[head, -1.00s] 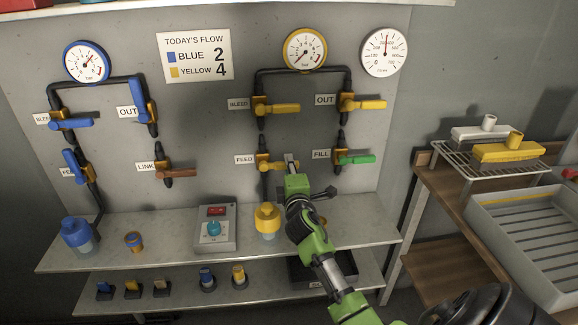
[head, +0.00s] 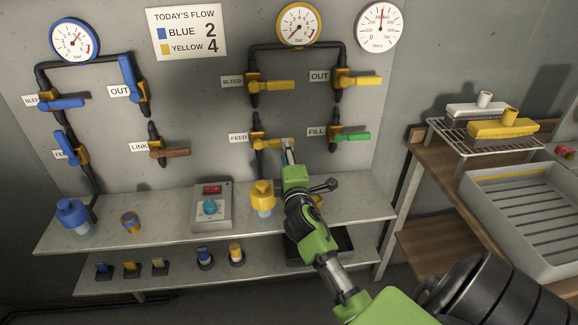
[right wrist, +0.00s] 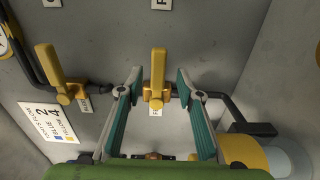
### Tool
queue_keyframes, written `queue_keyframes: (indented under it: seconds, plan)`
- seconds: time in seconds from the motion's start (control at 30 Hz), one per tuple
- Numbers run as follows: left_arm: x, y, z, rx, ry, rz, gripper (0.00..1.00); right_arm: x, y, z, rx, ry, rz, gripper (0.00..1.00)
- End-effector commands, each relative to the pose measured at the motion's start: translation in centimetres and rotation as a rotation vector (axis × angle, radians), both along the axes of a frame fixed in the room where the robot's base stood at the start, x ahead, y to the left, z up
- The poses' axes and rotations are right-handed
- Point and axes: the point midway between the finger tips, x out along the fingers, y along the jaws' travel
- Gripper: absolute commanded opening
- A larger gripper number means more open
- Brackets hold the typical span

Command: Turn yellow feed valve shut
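The yellow feed valve (head: 268,145) is on the wall panel beside the FEED label, and its handle points sideways to the right in the head view. In the right wrist view the feed valve's handle (right wrist: 158,72) points up the picture. My right gripper (head: 289,148) is at this handle. In the right wrist view its two fingers (right wrist: 159,85) are spread, one on each side of the handle, with gaps visible on both sides. The gripper hides part of the handle in the head view. My left gripper is not in view.
The yellow bleed valve (head: 268,86) is above, and the green-handled fill valve (head: 350,137) is to the right. A yellow-capped bottle (head: 262,196) and a control box (head: 212,207) stand on the shelf below. A bench with a grey tray (head: 530,215) is at right.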

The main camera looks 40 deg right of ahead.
Motion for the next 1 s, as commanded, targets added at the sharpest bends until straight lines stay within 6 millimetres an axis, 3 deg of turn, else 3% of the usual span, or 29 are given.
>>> queue_keyframes:
  seconds: [0.1, 0.33, 1.0]
  plan:
    - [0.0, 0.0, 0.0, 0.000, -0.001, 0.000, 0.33, -2.3, 1.5, -0.1, 0.002, 0.002, 0.001, 0.33]
    - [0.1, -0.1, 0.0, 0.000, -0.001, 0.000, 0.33, -4.9, 3.1, -0.1, 0.003, 0.002, 0.000, 0.33]
    - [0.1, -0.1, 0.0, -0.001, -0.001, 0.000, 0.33, -5.4, 3.4, -0.1, 0.004, 0.000, 0.000, 0.33]
